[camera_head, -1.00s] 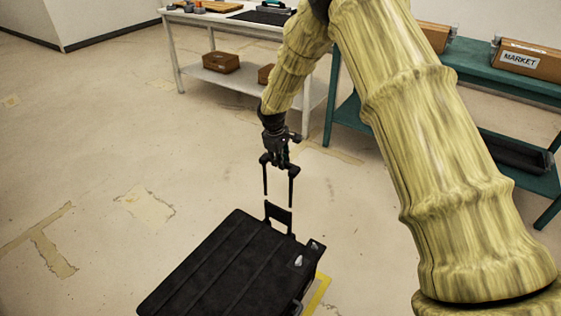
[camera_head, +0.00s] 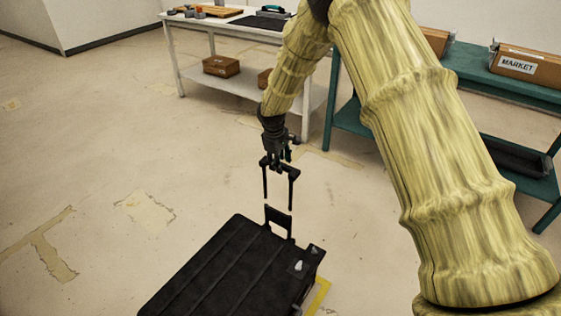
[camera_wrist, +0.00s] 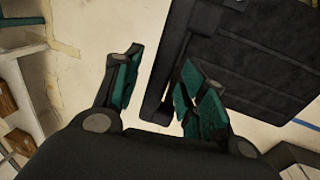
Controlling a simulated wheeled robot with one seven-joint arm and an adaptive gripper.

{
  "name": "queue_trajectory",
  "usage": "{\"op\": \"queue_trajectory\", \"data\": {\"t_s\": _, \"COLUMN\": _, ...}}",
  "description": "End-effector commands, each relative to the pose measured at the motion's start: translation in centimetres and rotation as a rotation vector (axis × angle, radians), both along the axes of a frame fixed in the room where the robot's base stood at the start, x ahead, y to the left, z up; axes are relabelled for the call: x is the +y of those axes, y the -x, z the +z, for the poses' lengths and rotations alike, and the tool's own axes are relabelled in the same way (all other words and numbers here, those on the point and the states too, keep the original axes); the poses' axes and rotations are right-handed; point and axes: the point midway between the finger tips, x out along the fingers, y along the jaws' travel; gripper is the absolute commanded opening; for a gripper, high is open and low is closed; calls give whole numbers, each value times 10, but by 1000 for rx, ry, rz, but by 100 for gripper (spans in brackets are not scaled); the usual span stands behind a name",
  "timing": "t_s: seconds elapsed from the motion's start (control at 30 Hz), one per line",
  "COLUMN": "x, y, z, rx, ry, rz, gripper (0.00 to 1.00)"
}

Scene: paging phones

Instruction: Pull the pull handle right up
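The black ribbed case (camera_head: 215,270) lies on the floor at the bottom of the head view. Its pull handle (camera_head: 279,219), a dark upright frame, stands at the case's far right end. My gripper (camera_head: 279,203) points down right above the handle, with its two fingers spread. In the wrist view the open gripper (camera_wrist: 160,92) has a finger on each side of the dark handle bar (camera_wrist: 172,60). Pale floor shows between the left finger and the bar. The right finger is closer to the bar; I cannot tell whether it touches. The case (camera_wrist: 255,60) fills the upper right there.
A white table (camera_head: 224,24) with tools and boxes stands at the back. A teal shelf unit (camera_head: 500,85) holding a box marked MARKET (camera_head: 522,63) stands at the right. Yellow tape (camera_head: 320,293) marks the floor beside the case. The floor at left is clear.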

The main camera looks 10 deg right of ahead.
Motion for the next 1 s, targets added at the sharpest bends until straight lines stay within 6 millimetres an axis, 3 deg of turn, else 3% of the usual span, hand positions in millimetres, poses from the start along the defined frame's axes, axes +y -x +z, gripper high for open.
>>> {"op": "queue_trajectory", "data": {"t_s": 0.27, "x": 2, "y": 1, "z": 11, "rx": 0, "ry": 0, "rz": 0, "gripper": 42}}
{"op": "queue_trajectory", "data": {"t_s": 0.7, "x": 11, "y": 11, "z": 85, "rx": -1, "ry": -1, "rz": 0, "gripper": 42}}
{"op": "queue_trajectory", "data": {"t_s": 1.0, "x": 15, "y": 16, "z": 113, "rx": 1, "ry": -1, "rz": 0, "gripper": 42}}
